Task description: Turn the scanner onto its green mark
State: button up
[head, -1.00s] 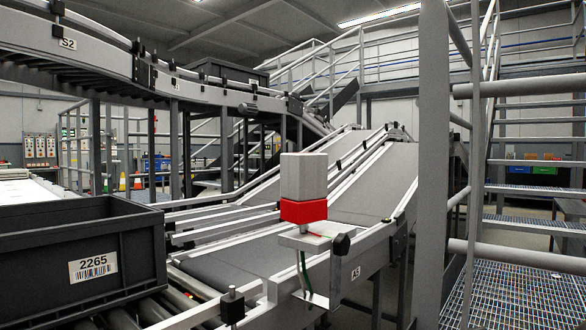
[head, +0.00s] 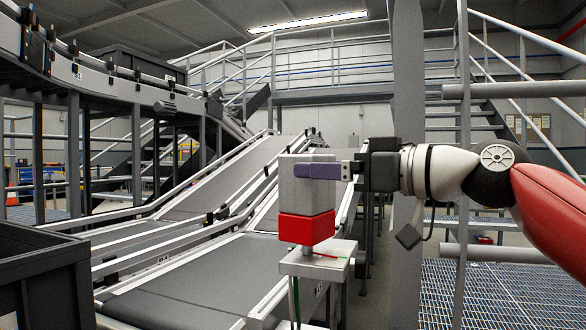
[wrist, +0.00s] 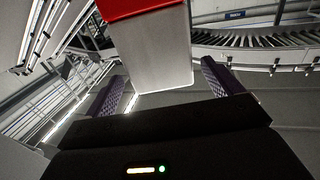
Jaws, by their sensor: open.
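The scanner (head: 306,190) is an upright grey box with a red lower band, on a short post above a pale bracket plate (head: 318,262). A thin red line (head: 326,256) and a small green mark (head: 345,258) show on the plate, apart from each other. My gripper (head: 318,171) reaches in from the right at the height of the grey part. One purple finger lies across its near face; the other is hidden behind it. In the wrist view the open fingers (wrist: 163,85) stand either side of the scanner (wrist: 150,50), with gaps visible. I cannot tell whether either finger touches.
A grey conveyor (head: 180,295) runs behind and left of the bracket. A dark crate (head: 40,275) stands at the left edge. A grey upright post (head: 408,100) and stair rails stand close to my arm on the right. A grated walkway (head: 490,295) lies lower right.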

jog(key=x, duration=0.6)
jog(key=shift+a, duration=0.2)
jog(key=shift+c, duration=0.3)
